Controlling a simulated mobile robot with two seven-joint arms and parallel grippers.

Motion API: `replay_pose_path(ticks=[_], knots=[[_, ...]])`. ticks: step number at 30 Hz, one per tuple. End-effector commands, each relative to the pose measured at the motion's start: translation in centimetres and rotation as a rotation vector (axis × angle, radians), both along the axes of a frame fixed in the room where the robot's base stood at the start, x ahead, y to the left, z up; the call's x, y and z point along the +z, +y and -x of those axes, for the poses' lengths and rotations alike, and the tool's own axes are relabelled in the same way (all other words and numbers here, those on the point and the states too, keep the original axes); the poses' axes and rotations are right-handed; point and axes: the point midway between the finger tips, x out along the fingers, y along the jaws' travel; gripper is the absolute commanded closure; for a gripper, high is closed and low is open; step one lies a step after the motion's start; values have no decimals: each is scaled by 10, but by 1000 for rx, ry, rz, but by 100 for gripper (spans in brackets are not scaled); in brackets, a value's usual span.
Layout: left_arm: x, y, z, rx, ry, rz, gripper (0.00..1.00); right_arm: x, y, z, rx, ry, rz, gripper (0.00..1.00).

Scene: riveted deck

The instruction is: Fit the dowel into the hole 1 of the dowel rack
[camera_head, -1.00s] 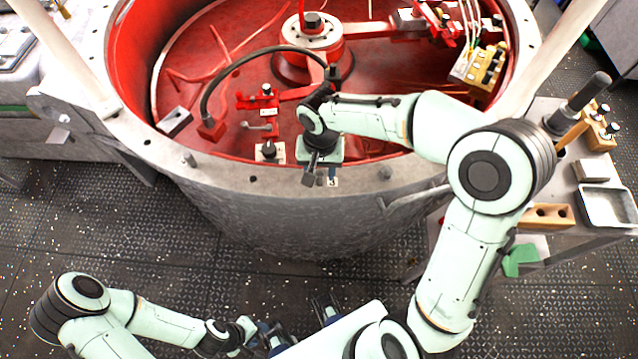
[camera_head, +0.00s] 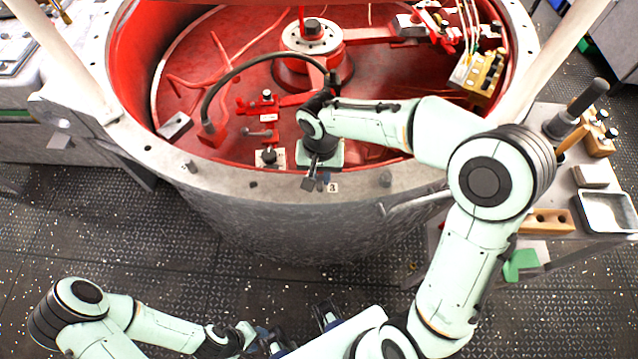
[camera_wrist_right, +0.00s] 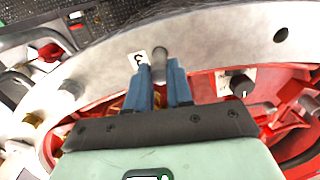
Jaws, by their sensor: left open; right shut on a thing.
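My right gripper (camera_wrist_right: 159,70) has its blue fingers shut on a grey dowel (camera_wrist_right: 159,53), whose rounded end shows between the fingertips. In the head view this gripper (camera_head: 322,184) is over the front rim of the large round drum, beside a white label 3 (camera_head: 333,188). The label (camera_wrist_right: 137,60) lies left of the dowel in the wrist view. The dowel's lower end is hidden, so I cannot tell if it sits in a hole. The grey rim (camera_wrist_right: 215,45) has a dark open hole (camera_wrist_right: 281,35). No label 1 is readable. My left gripper (camera_head: 268,342) is open, low in front of the drum.
Red fixtures and a black hose (camera_head: 235,72) fill the drum. A side table at right holds a wooden block with holes (camera_head: 546,221) and a metal tray (camera_head: 608,211). Open floor lies in front.

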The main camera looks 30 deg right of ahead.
Motion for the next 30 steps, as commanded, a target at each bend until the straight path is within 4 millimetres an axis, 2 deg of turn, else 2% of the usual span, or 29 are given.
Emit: replay_pose_path(ticks=[30], knots=[[27, 0, -14, 0, -16, 0, 57, 37, 0, 0, 0, -1, -1, 100]])
